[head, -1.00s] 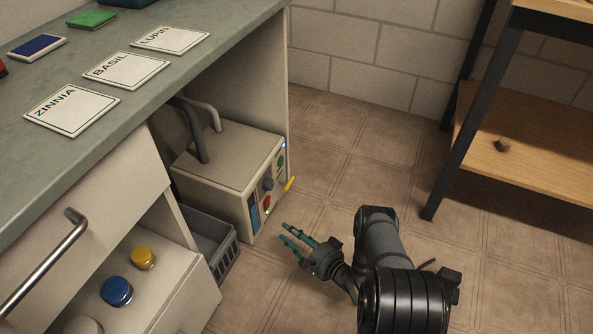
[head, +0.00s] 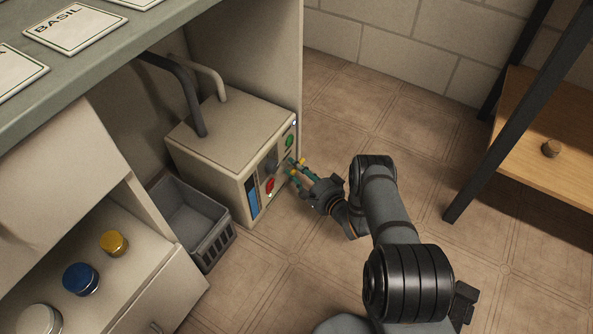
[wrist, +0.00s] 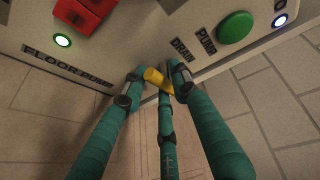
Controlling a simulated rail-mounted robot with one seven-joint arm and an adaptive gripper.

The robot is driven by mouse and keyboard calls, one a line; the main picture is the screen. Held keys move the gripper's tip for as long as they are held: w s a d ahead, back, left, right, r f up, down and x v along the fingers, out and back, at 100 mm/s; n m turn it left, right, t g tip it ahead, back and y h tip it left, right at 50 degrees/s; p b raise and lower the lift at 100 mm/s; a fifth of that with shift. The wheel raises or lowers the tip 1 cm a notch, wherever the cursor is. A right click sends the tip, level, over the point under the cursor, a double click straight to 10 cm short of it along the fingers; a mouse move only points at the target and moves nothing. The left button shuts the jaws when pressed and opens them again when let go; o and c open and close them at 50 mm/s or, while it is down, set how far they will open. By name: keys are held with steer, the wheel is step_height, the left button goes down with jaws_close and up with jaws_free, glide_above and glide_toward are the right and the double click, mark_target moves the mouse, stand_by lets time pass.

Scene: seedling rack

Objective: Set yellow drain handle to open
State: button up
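The white pump unit (head: 215,170) stands under the counter, its control panel facing right. Its yellow drain handle (head: 302,161) juts from the panel's edge; its exact angle is hard to tell as fingers partly hide it. In the wrist view the yellow handle (wrist: 155,77) lies between my teal fingertips, beside the "DRAIN" label. My gripper (head: 294,170) is at the panel, its fingers on both sides of the handle. In the wrist view the fingertips of my gripper (wrist: 156,80) look close to or touching it; whether they are closed on it is unclear.
A green button (wrist: 235,27) and a red switch (wrist: 90,14) are on the panel near the fingers. A grey crate (head: 196,222) stands beside the pump unit. An open drawer with jars (head: 81,278) is at lower left. Tiled floor (head: 400,120) to the right is clear up to a shelf (head: 545,150).

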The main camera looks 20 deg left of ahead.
steer(key=shift+c, duration=0.4)
jaws_close()
stand_by(0.4)
